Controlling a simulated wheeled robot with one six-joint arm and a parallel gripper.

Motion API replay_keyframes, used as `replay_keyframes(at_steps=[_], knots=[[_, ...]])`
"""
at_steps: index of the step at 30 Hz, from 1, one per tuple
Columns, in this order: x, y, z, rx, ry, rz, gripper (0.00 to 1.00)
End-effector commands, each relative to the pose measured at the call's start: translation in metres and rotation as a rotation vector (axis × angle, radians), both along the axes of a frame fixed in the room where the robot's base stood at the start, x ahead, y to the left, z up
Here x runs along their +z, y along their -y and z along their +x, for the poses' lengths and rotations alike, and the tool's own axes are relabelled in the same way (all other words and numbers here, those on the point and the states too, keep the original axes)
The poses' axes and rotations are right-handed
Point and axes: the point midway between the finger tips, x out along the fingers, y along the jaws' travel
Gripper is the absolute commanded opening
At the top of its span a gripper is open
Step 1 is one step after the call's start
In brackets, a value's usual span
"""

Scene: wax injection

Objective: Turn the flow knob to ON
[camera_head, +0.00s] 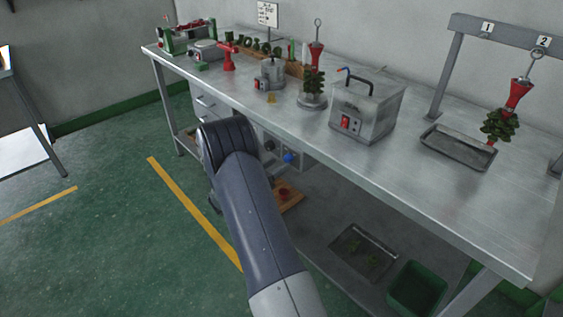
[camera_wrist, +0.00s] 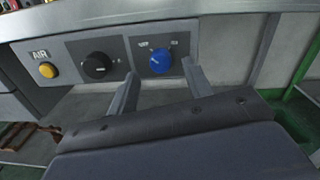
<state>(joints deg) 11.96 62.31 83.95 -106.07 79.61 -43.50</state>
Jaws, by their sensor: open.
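A blue knob (camera_wrist: 160,61) sits on a grey panel under the bench edge in the wrist view, with small labels above it that are too small to read. In the head view the blue knob (camera_head: 288,157) shows just right of my arm. My gripper (camera_wrist: 162,76) is open, its two fingers pointing at the panel. The blue knob lies between the fingertips in the picture, nearer the right one. I cannot tell whether either finger touches it. In the head view the gripper is hidden behind my arm.
Left of the blue knob are a black knob (camera_wrist: 98,66) and a yellow button (camera_wrist: 48,70) under the word AIR. The steel bench (camera_head: 420,200) carries a metal box (camera_head: 366,108) and a tray (camera_head: 458,148). A green bin (camera_head: 416,288) stands below.

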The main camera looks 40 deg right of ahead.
Motion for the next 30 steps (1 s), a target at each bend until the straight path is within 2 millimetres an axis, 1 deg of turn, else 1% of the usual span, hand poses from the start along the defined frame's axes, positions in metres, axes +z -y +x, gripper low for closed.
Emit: replay_keyframes(at_steps=[1,6,10,17,20,30], knots=[[0.0,0.009,0.0,-0.003,0.0,0.0,0.48],[0.0,0.027,0.003,-0.001,0.0,0.001,0.48],[0.0,0.032,0.004,0.001,0.001,0.001,0.48],[0.0,0.033,0.004,0.001,0.0,0.001,0.48],[0.0,0.033,0.004,0.001,0.0,0.001,0.41],[0.0,0.033,0.004,0.001,0.0,0.001,0.14]])
